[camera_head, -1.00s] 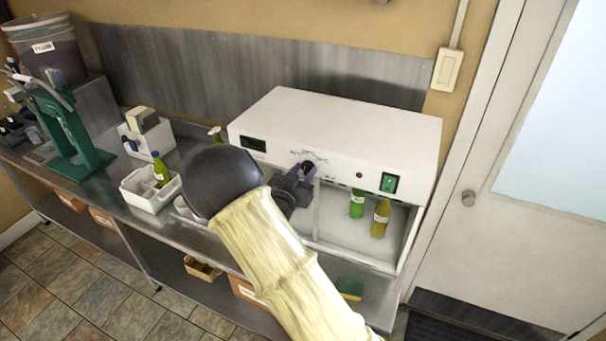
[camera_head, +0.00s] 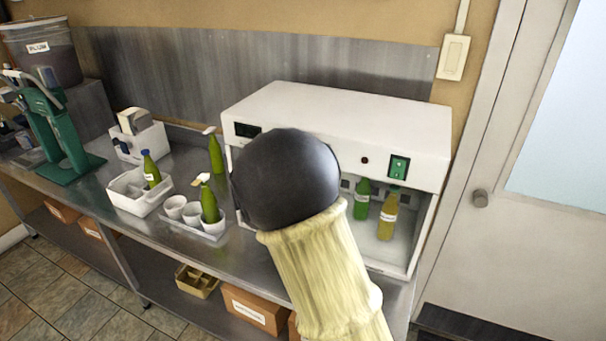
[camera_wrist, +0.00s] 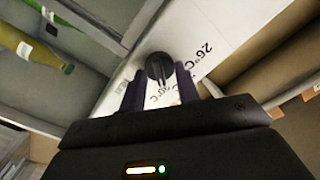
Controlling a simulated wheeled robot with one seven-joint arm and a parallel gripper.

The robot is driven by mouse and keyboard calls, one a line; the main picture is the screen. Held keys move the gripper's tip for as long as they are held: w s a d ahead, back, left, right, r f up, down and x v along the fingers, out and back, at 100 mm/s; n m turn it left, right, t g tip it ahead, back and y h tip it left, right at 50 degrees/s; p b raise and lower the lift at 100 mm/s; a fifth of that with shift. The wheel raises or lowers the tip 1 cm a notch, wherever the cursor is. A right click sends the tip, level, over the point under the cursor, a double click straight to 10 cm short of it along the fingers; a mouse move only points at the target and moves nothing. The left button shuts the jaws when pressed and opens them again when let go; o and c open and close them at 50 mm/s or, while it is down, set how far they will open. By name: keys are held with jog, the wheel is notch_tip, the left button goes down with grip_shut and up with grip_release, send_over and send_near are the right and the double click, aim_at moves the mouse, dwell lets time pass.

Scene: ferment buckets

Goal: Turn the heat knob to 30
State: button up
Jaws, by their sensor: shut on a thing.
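The heat knob (camera_wrist: 160,67) is a round black knob on the white front panel of the cabinet (camera_head: 330,125). In the wrist view, my gripper (camera_wrist: 160,76) has one finger on each side of the knob and is shut on it. Printed temperature marks stand around the knob; one reads 26°C, and others are partly hidden or too blurred to read. In the head view, the dark joint and pale link of my arm hide the knob and the gripper.
The open cabinet bay holds a green bottle (camera_head: 362,199) and a yellow bottle (camera_head: 388,213). A green switch (camera_head: 398,168) is on the panel's right. Left on the steel counter are a white bin (camera_head: 128,201), a tray of cups (camera_head: 200,229) and green bottles. A door stands at right.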

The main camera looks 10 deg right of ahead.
jog(key=shift+f+m+b, duration=0.15)
jog(key=shift+m+b, duration=0.45)
jog(key=shift+b, duration=0.25)
jog(key=o, duration=1)
jog(key=shift+c, duration=0.2)
jog(key=shift+s, duration=0.1)
jog(key=b+v, duration=0.4)
jog(key=v, duration=1.3)
jog(key=shift+a, duration=0.1)
